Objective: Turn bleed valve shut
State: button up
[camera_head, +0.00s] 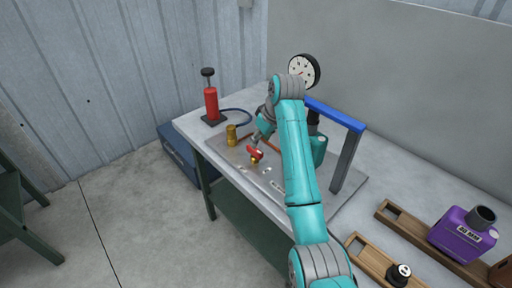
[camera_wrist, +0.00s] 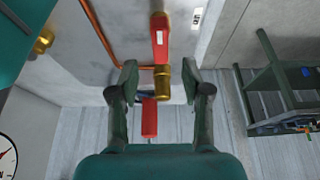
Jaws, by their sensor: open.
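The bleed valve shows a red lever (camera_head: 255,153) over a small brass body, on the metal plate of the workbench. The lever lies centred between the finger lines, just above the fingertips in the picture; I see no contact. In the head view my gripper (camera_head: 262,138) is right by the lever, partly hidden by my arm.
A red hand pump (camera_head: 211,103) with a blue hose and a brass fitting (camera_head: 231,135) stand left of the valve. A gauge (camera_head: 304,69) and a blue-topped frame (camera_head: 335,113) stand behind and right. A purple muffler-like part (camera_head: 462,234) lies at right.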

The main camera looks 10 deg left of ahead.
aim_at(255, 152)
jog(key=x, duration=0.6)
jog(key=shift+a+f, duration=0.1)
jog(key=shift+f, duration=0.2)
grip_shut()
